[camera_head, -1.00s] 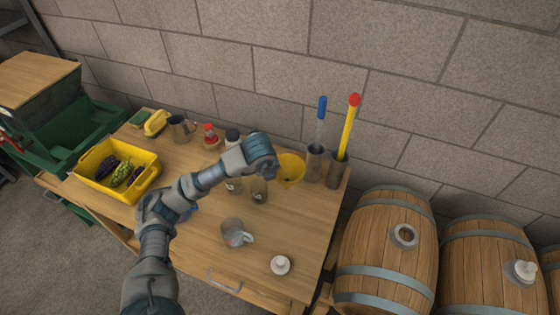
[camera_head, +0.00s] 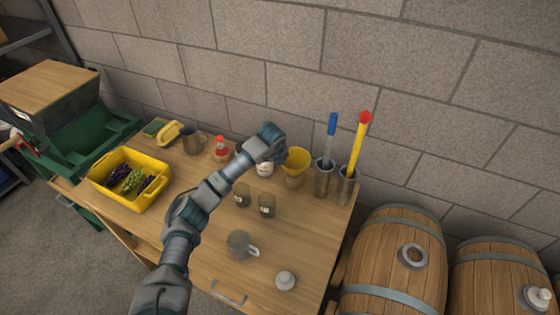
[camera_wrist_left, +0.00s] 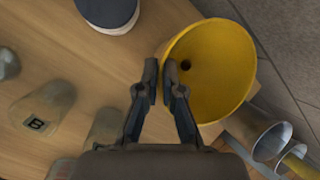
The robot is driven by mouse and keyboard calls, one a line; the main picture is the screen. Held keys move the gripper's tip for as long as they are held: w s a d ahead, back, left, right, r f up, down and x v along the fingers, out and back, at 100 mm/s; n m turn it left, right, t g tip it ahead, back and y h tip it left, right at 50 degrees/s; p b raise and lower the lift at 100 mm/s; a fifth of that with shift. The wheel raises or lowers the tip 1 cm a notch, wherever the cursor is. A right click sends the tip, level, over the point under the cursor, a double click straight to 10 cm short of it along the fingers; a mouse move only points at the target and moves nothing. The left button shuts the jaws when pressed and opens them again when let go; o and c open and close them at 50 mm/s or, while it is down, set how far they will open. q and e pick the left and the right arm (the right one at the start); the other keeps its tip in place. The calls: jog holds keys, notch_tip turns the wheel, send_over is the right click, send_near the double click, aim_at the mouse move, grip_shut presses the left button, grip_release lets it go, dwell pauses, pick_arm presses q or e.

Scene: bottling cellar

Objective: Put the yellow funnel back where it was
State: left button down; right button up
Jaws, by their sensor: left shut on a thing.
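The yellow funnel (camera_head: 297,158) is near the back right of the wooden table, left of two metal tubes. Its wide mouth faces up. My left gripper (camera_head: 283,152) is shut on its rim at the left side; the wrist view shows the fingers (camera_wrist_left: 160,75) at the edge of the funnel (camera_wrist_left: 212,65). A light brown cup-like shape (camera_head: 293,182) shows just under the funnel. I cannot tell whether the funnel touches it. My right gripper is not in view.
Metal tubes (camera_head: 323,180) hold a blue-topped and a red-topped rod close by. Small jars (camera_head: 267,205), a metal mug (camera_head: 239,244), a white knob-like thing (camera_head: 285,281) and a yellow crate (camera_head: 128,204) of grapes stand on the table. Barrels (camera_head: 393,262) stand right. The front middle is partly clear.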

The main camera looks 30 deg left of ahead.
pick_arm(q)
jog(key=shift+f, duration=0.15)
jog(key=shift+a+f, duration=0.1)
jog(key=shift+f, duration=0.25)
jog(key=c, duration=1.3)
grip_release()
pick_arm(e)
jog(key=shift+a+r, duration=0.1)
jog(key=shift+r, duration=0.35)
